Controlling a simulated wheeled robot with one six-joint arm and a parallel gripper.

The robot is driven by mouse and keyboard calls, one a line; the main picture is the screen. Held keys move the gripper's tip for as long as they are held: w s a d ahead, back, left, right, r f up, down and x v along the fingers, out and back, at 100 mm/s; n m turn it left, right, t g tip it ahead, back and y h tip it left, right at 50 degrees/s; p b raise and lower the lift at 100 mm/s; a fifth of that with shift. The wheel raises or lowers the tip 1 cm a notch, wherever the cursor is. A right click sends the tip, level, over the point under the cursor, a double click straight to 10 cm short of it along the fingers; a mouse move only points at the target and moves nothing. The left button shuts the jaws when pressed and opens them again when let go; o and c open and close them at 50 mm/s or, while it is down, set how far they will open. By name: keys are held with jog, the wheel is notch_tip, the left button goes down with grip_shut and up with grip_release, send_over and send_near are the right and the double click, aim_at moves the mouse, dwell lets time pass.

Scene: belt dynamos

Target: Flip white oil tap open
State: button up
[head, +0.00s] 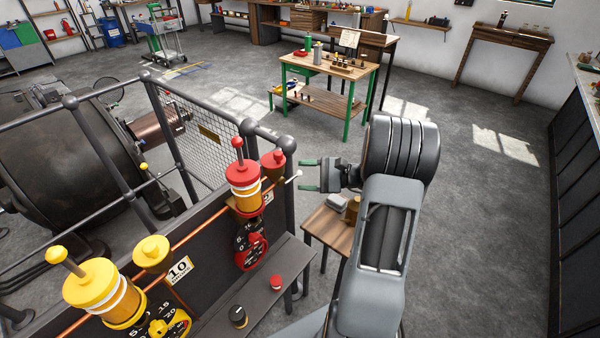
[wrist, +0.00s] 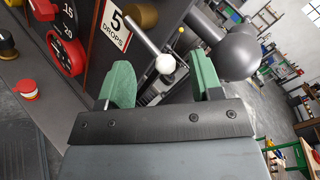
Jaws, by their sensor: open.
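The white oil tap is a thin metal lever with a white ball knob (head: 297,174), sticking out to the right below the red oiler (head: 243,180). The ball also shows in the wrist view (wrist: 165,64), with its grey rod running up and left from it. My gripper (head: 303,175) is open, its green fingers pointing left at the tap. In the wrist view the fingers (wrist: 163,76) stand on either side of the ball, with a gap on both sides. The ball is at the mouth of the jaws; I cannot tell how deep it sits. No contact shows.
A "5 drops" sign (wrist: 116,27) is close by the tap. A grey post with a round ball top (head: 288,145) stands just behind it. A yellow oiler (head: 103,290) is at the lower left. A small wooden table (head: 328,228) stands below my gripper. The floor to the right is open.

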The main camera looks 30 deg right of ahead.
jog(key=shift+x, duration=0.95)
jog(key=c, duration=0.9)
